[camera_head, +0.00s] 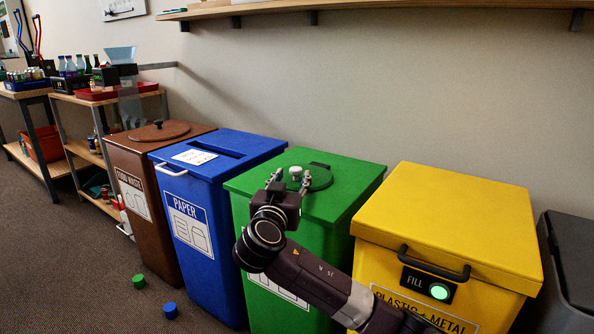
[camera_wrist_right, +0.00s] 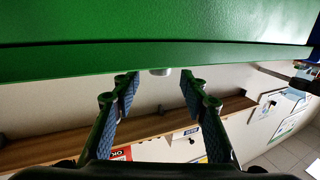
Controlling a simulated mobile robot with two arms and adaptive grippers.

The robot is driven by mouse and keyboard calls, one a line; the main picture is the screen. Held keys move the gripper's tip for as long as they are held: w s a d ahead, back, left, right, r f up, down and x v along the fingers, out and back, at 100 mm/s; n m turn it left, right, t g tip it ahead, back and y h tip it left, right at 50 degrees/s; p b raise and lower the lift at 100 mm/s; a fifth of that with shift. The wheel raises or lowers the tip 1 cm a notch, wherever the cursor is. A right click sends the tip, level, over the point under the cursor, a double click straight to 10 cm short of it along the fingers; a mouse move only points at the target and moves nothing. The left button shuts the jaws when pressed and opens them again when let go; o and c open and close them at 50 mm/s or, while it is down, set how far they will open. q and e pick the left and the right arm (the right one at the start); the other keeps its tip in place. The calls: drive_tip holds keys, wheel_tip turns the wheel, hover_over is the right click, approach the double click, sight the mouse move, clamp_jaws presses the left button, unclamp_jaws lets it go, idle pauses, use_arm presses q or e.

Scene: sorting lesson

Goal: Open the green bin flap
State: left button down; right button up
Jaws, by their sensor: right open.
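The green bin (camera_head: 343,205) stands between the blue and yellow bins. In the right wrist view, the open gripper (camera_wrist_right: 159,84) has blue-padded fingers, and the metal knob (camera_wrist_right: 160,71) shows between and just beyond the fingertips. Contact cannot be told. My left gripper is not in view.
The blue paper bin (camera_head: 205,235) is close on the left and the yellow bin (camera_head: 440,215) on the right. A brown bin (camera_head: 135,170) stands farther left. A wooden shelf (camera_head: 380,8) runs along the wall above. Small green and blue pieces lie on the floor.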

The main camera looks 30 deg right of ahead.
sight(295, 173)
drive_tip(key=b+x, duration=0.1)
drive_tip(key=x, duration=0.4)
drive_tip(key=shift+w+d, duration=0.1)
clamp_jaws()
